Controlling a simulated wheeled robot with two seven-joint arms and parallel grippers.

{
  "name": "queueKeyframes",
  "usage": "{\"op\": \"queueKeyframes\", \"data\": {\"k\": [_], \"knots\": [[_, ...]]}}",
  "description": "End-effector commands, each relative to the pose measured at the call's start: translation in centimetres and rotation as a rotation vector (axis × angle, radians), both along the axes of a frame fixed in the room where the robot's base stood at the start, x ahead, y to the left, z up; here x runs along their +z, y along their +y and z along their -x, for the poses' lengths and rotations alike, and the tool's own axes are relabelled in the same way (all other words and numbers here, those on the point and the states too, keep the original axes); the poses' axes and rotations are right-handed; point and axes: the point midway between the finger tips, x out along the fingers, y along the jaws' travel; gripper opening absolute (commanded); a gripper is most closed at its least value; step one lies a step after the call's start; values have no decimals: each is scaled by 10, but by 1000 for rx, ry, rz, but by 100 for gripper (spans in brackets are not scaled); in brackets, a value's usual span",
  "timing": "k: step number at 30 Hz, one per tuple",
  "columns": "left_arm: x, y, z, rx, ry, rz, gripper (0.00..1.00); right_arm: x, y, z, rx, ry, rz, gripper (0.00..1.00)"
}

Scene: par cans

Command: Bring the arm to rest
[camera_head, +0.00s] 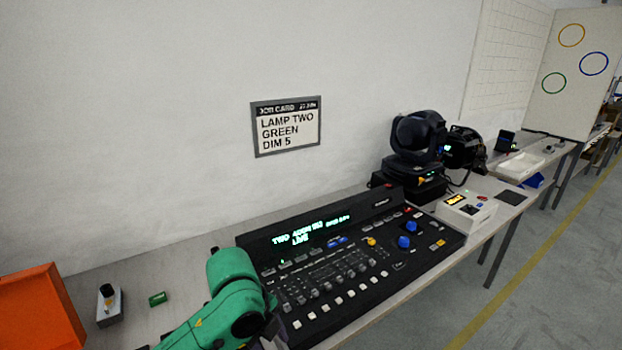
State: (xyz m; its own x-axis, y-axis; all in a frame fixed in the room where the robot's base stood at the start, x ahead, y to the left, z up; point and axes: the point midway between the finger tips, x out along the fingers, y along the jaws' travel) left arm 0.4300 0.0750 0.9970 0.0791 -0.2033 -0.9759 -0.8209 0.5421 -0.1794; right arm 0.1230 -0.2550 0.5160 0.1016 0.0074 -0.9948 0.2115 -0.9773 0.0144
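A green arm of mine (228,300) comes in at the bottom, left of the middle, and bends at a rounded joint beside the left end of the black lighting console (350,262). It looks like my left arm. Its dark lower end runs out of the bottom edge, and no fingertips show. I cannot tell whether it touches the console. My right arm and gripper are not in view. The console's screen (312,230) shows green text including "LIVE". A wall card (287,126) reads "LAMP TWO GREEN DIM 5".
A black moving-head lamp (418,140) stands behind the console's right end, with another dark lamp (465,148) beside it. A small white box (466,209) sits to the right. An orange panel (38,315), a small switch box (109,305) and a green piece (158,299) are at left.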

Motion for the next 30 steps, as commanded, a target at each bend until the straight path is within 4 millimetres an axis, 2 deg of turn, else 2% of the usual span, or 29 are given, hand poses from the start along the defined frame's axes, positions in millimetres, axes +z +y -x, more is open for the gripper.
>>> {"op": "queueKeyframes", "data": {"k": [4,8,11,15,20,24,25,30], "knots": [[-18,-10,11,257,24,120,54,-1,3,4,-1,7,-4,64],[-37,-2,22,615,66,236,54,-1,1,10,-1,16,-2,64],[-55,21,34,941,105,300,54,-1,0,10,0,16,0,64],[-76,62,56,1327,131,330,54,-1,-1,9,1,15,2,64],[-95,111,88,1684,122,309,54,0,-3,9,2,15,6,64],[-106,155,123,1956,80,263,54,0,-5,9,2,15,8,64],[-116,159,124,1981,76,254,54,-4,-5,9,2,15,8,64],[-189,155,113,1966,94,228,54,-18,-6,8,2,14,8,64]]}}
